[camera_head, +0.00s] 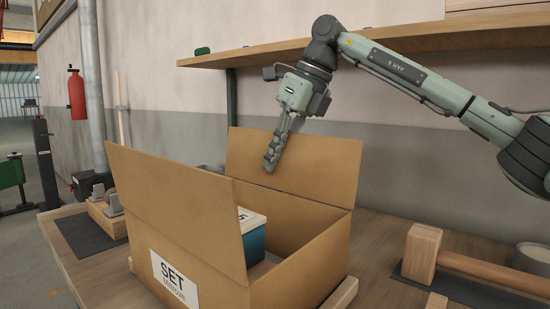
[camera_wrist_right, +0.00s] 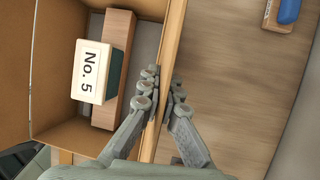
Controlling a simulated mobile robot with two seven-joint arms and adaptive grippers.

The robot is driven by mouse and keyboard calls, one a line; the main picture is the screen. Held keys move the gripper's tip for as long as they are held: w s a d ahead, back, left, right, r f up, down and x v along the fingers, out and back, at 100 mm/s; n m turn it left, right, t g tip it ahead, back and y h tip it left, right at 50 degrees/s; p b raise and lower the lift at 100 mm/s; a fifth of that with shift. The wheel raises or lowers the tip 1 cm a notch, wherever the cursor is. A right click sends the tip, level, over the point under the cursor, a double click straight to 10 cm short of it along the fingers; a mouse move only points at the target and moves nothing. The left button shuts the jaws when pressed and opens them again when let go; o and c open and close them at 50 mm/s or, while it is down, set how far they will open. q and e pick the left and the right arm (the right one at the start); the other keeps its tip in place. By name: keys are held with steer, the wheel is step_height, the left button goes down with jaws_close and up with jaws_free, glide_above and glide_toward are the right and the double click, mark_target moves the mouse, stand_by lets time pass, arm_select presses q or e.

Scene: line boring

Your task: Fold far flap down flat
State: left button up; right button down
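An open cardboard box (camera_head: 300,270) with a SET label stands on the workbench. Its far flap (camera_head: 320,170) stands up, leaning slightly back. The flap on the label side (camera_head: 175,205) also stands up. My right gripper (camera_head: 271,163) reaches down over the far flap's top edge. One finger shows in front of the flap; the other is hidden behind it. In the right wrist view the gripper (camera_wrist_right: 164,88) has a finger on each side of the flap (camera_wrist_right: 172,40), closed against it. My left gripper is not in view.
Inside the box is a teal carton with a white "No. 5" lid (camera_wrist_right: 90,70). A shelf (camera_head: 400,38) runs above, behind the gripper. A wooden mallet (camera_head: 422,255) lies right of the box. Wooden blocks (camera_head: 105,215) stand left.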

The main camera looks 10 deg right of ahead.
steer(key=shift+a, duration=0.1)
stand_by(0.3)
steer(key=shift+s+a+t+h, duration=0.2)
steer(key=shift+t+h, duration=0.2)
steer(key=shift+h, duration=0.1)
steer(key=shift+s+a+h+b, duration=0.1)
steer(key=shift+a+h+b, duration=0.05)
steer(key=shift+h+b, duration=0.2)
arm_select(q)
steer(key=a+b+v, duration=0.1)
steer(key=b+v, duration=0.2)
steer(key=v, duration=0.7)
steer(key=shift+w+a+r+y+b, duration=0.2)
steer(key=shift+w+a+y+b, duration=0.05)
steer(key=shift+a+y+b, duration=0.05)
arm_select(e)
steer(key=shift+s+a+f+n+t+h, duration=0.1)
steer(key=shift+s+a+n+t+h, duration=0.35)
steer(key=shift+t+h, duration=0.5)
steer(key=shift+s+a+f+n+t+h, duration=0.1)
steer(key=shift+s+a+n+t+h, duration=0.2)
steer(key=shift+a+t+h, duration=0.45)
steer(key=shift+d+r, duration=0.1)
steer(key=shift+d, duration=0.1)
steer(key=c, duration=1.8)
jaws_free()
steer(key=shift+o, duration=0.2)
